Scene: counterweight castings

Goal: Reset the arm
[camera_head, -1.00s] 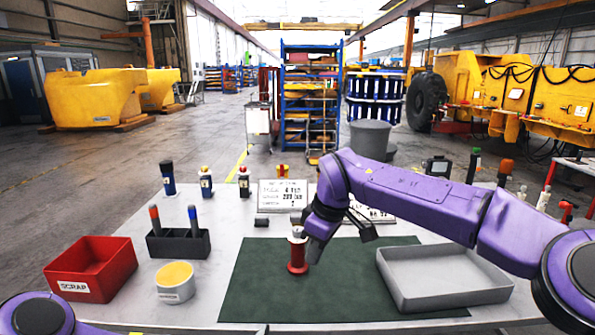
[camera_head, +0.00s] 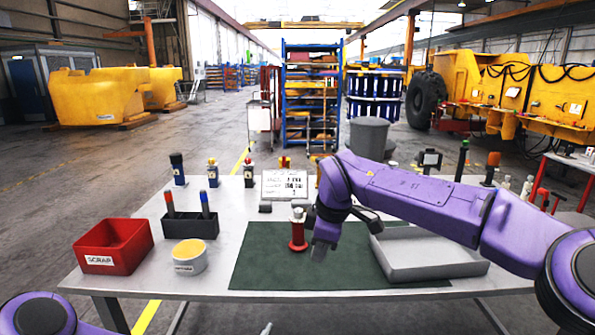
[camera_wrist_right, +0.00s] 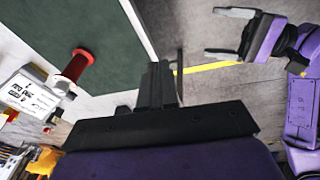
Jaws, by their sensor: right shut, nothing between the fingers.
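My right arm reaches in from the right in the head view. Its gripper (camera_head: 320,250) is shut and empty, pointing down just right of a red spool-shaped part (camera_head: 298,236) with a pale top. The red part stands upright on the green mat (camera_head: 262,268), with a small gap to the gripper. In the right wrist view, the dark fingers (camera_wrist_right: 161,84) are together, and the red part (camera_wrist_right: 77,65) is to their left. My left gripper (camera_wrist_right: 226,33) shows there at the upper right, its fingers apart and empty, over the floor.
On the table (camera_head: 228,199) are a red scrap bin (camera_head: 112,248), a yellow-topped tub (camera_head: 189,257), a dark marker holder (camera_head: 188,226) and a sign (camera_head: 284,184). A grey tray (camera_head: 430,271) lies right of the gripper, partly under my arm. Several bottles line the back.

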